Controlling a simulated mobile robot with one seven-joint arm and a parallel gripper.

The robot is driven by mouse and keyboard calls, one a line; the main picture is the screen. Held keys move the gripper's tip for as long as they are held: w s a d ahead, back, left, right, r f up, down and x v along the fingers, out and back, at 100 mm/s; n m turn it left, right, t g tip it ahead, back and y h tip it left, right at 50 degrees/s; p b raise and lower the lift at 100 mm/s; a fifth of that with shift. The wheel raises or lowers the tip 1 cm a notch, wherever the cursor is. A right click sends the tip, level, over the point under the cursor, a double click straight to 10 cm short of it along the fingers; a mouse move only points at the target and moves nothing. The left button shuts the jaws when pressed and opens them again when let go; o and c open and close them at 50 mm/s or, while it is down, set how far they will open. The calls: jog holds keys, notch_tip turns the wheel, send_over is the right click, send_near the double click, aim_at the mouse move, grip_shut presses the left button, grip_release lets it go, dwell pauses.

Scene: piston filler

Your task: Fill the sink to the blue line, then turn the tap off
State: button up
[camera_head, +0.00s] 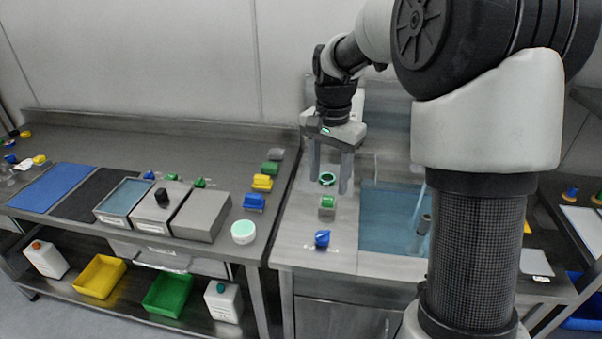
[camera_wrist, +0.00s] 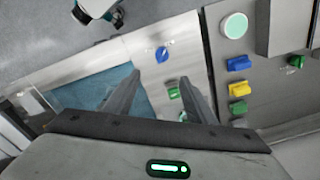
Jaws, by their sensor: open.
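The sink (camera_head: 385,235) holds blue-tinted water; its blue line cannot be made out. A thin pale stream (camera_head: 418,203) falls into it near a grey upright cylinder (camera_head: 424,225). The tap's spout is hidden behind my arm. On the counter left of the sink are a blue knob (camera_head: 322,239), a green knob (camera_head: 327,203) and a green ring (camera_head: 328,179). Which one works the tap I cannot tell. My gripper (camera_head: 330,183) is open and empty, pointing down above this strip. In the wrist view, the blue knob (camera_wrist: 162,54) and green knob (camera_wrist: 173,93) show near its fingers (camera_wrist: 159,77).
The left bench (camera_head: 120,140) carries metal bins (camera_head: 200,215), several yellow, blue and green knobs, and a round white-green button (camera_head: 243,232). Yellow (camera_head: 99,276) and green (camera_head: 167,294) trays sit on the shelf below. My arm blocks the view right of the sink.

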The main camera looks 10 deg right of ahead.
aim_at(323, 234)
jog(key=shift+m, duration=0.3)
jog(key=f, duration=0.6)
jog(key=w+f+b, duration=0.1)
jog(key=f, duration=1.2)
jog(key=shift+w+f+b, duration=0.15)
jog(key=shift+f+b, duration=0.15)
jog(key=shift+f, duration=0.1)
jog(key=c, duration=1)
jog(key=shift+c, duration=0.2)
